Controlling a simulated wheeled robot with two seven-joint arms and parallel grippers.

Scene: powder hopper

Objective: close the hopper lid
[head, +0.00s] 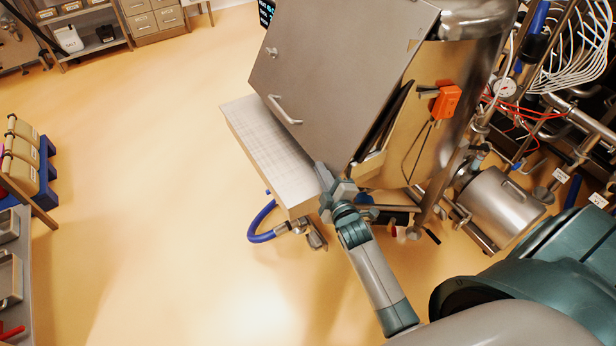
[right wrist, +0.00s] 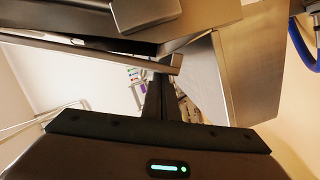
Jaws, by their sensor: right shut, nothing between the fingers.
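The hopper lid (head: 340,70) is a large flat grey metal panel with a bar handle (head: 285,110) near its left edge. It stands tilted, and a dark-edged gap shows between its right side and the hopper body (head: 425,125). My right gripper (head: 324,178) is shut and empty at the lid's lower corner; I cannot tell whether it touches. In the right wrist view its dark fingers (right wrist: 158,97) point up towards metal panels and edges close above. My left gripper is not in view.
A light grid-topped ledge (head: 268,145) sits below the lid, with a blue hose (head: 262,225) under it. An orange box (head: 446,101) is on the hopper side. Pipes and a steel cylinder (head: 500,205) crowd the right.

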